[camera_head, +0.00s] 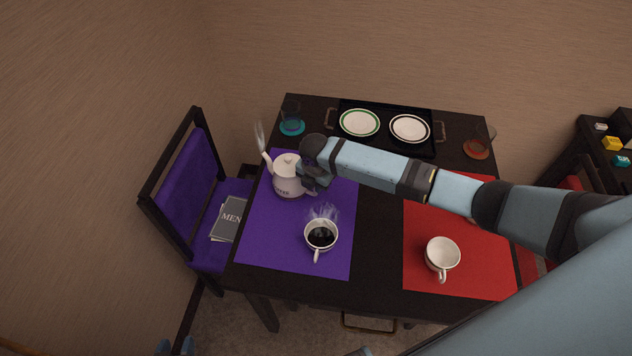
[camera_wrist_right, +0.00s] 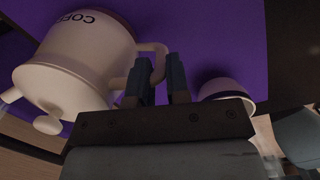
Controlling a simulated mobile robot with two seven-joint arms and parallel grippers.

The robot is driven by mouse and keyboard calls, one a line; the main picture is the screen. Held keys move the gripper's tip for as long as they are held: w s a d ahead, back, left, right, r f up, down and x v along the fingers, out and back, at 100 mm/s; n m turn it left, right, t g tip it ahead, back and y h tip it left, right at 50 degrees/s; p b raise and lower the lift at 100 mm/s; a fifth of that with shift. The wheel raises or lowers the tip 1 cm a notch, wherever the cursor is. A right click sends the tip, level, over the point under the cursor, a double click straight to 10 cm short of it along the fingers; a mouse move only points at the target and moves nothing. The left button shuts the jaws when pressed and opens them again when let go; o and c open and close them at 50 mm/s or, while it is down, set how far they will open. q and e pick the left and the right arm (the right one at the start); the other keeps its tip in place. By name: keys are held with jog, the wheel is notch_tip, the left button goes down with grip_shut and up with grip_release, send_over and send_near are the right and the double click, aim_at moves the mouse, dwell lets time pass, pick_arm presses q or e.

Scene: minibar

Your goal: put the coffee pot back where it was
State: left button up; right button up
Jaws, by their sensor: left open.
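The white coffee pot (camera_head: 287,181) stands upright at the back left of the purple mat (camera_head: 270,240), steam rising at its spout. My right gripper (camera_head: 314,178) reaches it from the right. In the right wrist view the pot (camera_wrist_right: 75,55) is at the left, and its handle lies between the fingers (camera_wrist_right: 160,80), which look closed on it. Whether the pot's base touches the mat is hard to tell. My left gripper (camera_head: 175,347) shows only its tips at the bottom edge, open and away from the table.
A steaming cup of coffee (camera_head: 321,236) stands on the purple mat, and a white cup (camera_head: 442,254) on the red mat (camera_head: 420,222). A black tray (camera_head: 385,141) with two plates is at the back. Glasses stand on a teal coaster (camera_head: 291,127) and a red coaster (camera_head: 476,149).

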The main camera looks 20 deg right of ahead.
jog(key=shift+o, duration=1.3)
jog(key=shift+r, duration=0.1)
notch_tip(320, 180, up, 12)
jog(key=s+f, duration=0.1)
jog(key=s+a+f+m+t+y, duration=0.45)
jog(key=s+a+f+m, duration=0.45)
jog(key=s+a, duration=0.25)
jog(key=s+m, duration=0.2)
jog(key=s+d+f+m+t, duration=0.1)
jog(key=s+m, duration=0.1)
jog(key=s, duration=0.1)
jog(key=s+d+m+t+y, duration=0.1)
jog(key=s+m, duration=0.1)
jog(key=m, duration=0.1)
jog(key=shift+s+d+f+t, duration=0.15)
jog(key=shift+s+f+t, duration=0.05)
jog(key=shift+f+t, duration=0.1)
jog(key=s+d+m+t+h, duration=0.1)
jog(key=s+d+m+t, duration=0.1)
jog(key=s+d+m, duration=0.2)
jog(key=s+m, duration=0.1)
jog(key=s, duration=0.2)
jog(key=shift+d+m, duration=0.15)
jog(key=shift+m, duration=0.25)
